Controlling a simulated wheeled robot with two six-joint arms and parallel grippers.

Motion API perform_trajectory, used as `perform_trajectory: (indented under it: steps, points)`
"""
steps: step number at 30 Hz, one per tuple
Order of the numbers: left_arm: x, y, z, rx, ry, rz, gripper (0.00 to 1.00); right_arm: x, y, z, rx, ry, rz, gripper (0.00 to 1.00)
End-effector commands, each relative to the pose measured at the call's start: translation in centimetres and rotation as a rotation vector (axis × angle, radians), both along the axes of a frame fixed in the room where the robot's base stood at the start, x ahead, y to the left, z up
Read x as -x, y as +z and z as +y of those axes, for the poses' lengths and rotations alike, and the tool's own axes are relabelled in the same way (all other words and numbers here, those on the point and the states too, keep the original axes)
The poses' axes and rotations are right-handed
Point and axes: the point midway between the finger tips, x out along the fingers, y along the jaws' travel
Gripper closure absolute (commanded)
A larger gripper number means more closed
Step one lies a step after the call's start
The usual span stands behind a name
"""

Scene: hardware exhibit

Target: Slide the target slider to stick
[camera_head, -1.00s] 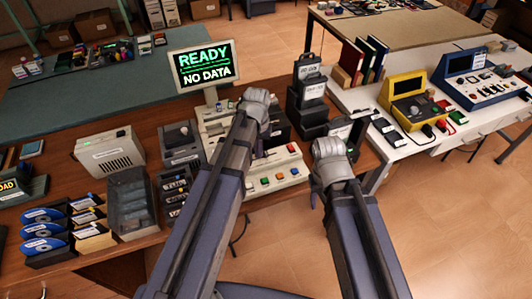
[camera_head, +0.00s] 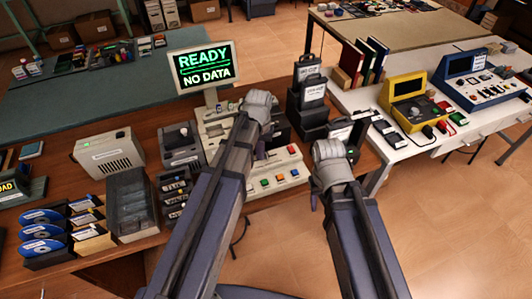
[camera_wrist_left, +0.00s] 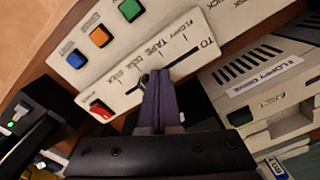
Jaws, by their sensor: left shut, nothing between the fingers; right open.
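The white control panel (camera_head: 290,173) sits at the front edge of the brown desk. In the left wrist view the panel (camera_wrist_left: 88,72) shows a dark slider slot (camera_wrist_left: 186,58) with labels that include FLOPPY, TAPE and STICK. A small dark knob (camera_wrist_left: 145,79) is in the slot near the STICK end, beside my left fingertips. My left gripper (camera_wrist_left: 159,72) is shut and empty, its purple fingers at the slot. I cannot tell whether they touch the knob. In the head view my left gripper (camera_head: 260,149) is over the panel. My right gripper (camera_head: 314,200) is open, right of the panel, partly hidden.
Blue, orange and green buttons (camera_wrist_left: 130,10) and a red switch (camera_wrist_left: 101,107) are on the panel. A floppy drive (camera_wrist_left: 270,75) stands beside it. A monitor (camera_head: 203,66) reads READY, NO DATA. Black boxes (camera_head: 308,95) stand to the right.

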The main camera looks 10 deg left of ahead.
Motion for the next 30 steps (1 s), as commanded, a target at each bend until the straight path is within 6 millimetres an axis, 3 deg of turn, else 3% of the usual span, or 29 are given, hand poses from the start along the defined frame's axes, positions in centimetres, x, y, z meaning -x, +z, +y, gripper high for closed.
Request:
perform_trajectory:
  steps: [30]
  points:
    - [-1.2, 0.0, -1.7, 0.000, -0.001, -0.001, 1.00, 0.0, 0.0, 0.0, 0.000, 0.000, 0.000, 0.50]
